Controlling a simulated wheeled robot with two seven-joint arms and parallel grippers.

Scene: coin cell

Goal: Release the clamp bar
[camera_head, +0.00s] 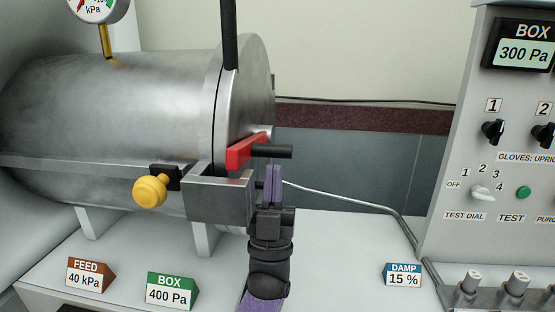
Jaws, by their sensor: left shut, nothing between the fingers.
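A red bar (245,150) with a black cylindrical grip (272,151) sits at the front of the steel chamber's round door (245,90). It seems to be the clamp bar, and it slants slightly. My left gripper (273,172) points up from below, its purple fingers shut with nothing between them. The fingertips are just below the black grip in the picture; I cannot tell whether they touch it. The gripper hides part of the metal bracket's right side (215,198). My right gripper is not in view.
A black upright rod (229,35) rises at the door's top. A yellow knob (150,191) juts out left of the bracket. FEED (88,274), BOX (170,291) and DAMP (403,275) signs stand on the white bench. A control panel (500,180) fills the right side.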

